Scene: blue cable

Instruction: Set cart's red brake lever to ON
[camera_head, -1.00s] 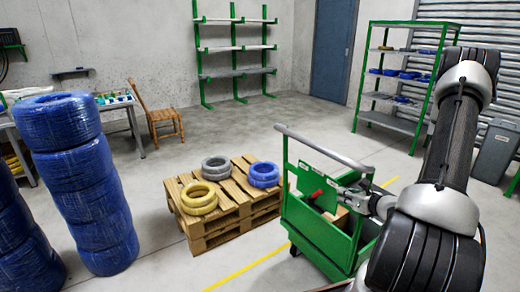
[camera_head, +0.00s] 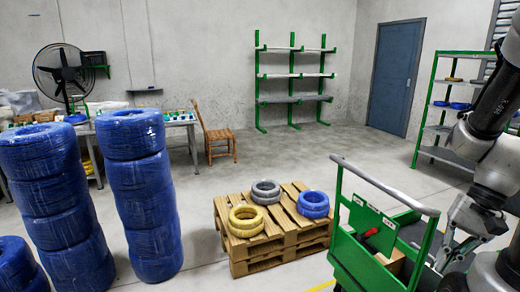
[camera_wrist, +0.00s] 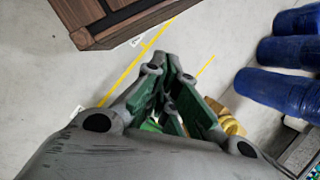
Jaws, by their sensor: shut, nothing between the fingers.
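The green cart (camera_head: 347,262) stands at the lower right of the head view, with a pale push handle rising above it. Its red brake lever (camera_head: 372,232) shows as a small red bar on the green panel, with small white labels near it. The lettering is too small to read. My gripper (camera_head: 442,262) is at the cart's right side, apart from the lever. In the wrist view my gripper (camera_wrist: 165,62) has its fingers drawn together, empty. I cannot make out the lever in the wrist view.
A wooden pallet (camera_head: 250,262) with yellow, grey and blue coils stands left of the cart. Tall stacks of blue coils (camera_head: 140,190) stand farther left. A green shelf rack (camera_head: 425,120) is behind my arm. In the wrist view a dark brown box (camera_wrist: 110,25) is at upper left.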

